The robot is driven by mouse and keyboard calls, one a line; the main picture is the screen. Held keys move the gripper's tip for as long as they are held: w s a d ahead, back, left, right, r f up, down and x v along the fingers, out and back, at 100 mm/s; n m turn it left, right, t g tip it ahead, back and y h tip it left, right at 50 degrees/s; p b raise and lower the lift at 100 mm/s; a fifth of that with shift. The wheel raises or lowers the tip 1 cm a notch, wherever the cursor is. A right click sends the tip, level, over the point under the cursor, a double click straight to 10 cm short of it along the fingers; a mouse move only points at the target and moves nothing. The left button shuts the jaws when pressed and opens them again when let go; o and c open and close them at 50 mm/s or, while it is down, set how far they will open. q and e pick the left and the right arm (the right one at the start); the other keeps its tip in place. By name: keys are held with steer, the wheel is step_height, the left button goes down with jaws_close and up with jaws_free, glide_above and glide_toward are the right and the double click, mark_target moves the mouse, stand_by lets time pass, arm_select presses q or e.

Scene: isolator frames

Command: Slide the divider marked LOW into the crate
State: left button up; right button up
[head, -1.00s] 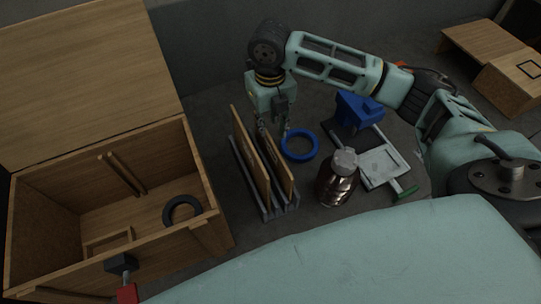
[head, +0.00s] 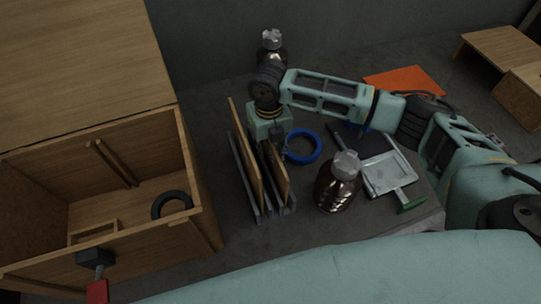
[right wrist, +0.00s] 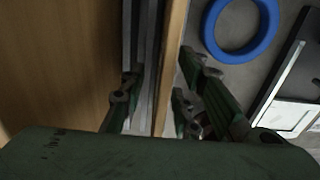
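Two thin wooden dividers stand upright in a grey slotted rack (head: 263,215): a taller left divider (head: 246,155) and a shorter right divider (head: 279,180). No LOW marking is legible on either. The open wooden crate (head: 205,195) is left of the rack, its lid (head: 75,65) raised. My right gripper (head: 272,150) is down at the far end of the rack. In the right wrist view, its open fingers (right wrist: 155,100) straddle the right divider's thin edge (right wrist: 172,60), with visible gaps. The left divider (right wrist: 55,60) stands left of them. My left gripper is out of view.
A blue ring (head: 305,146) lies close right of the gripper. A dark brown jar (head: 337,188) and a dustpan (head: 386,172) are farther right; another jar (head: 271,45) stands behind. The crate holds a black ring (head: 172,204) and has a red-handled fitting (head: 97,288) in front.

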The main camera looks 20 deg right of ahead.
steer(key=shift+d+f, duration=0.1)
steer(key=shift+f, duration=1.1)
steer(key=shift+c, duration=0.9)
jaws_close()
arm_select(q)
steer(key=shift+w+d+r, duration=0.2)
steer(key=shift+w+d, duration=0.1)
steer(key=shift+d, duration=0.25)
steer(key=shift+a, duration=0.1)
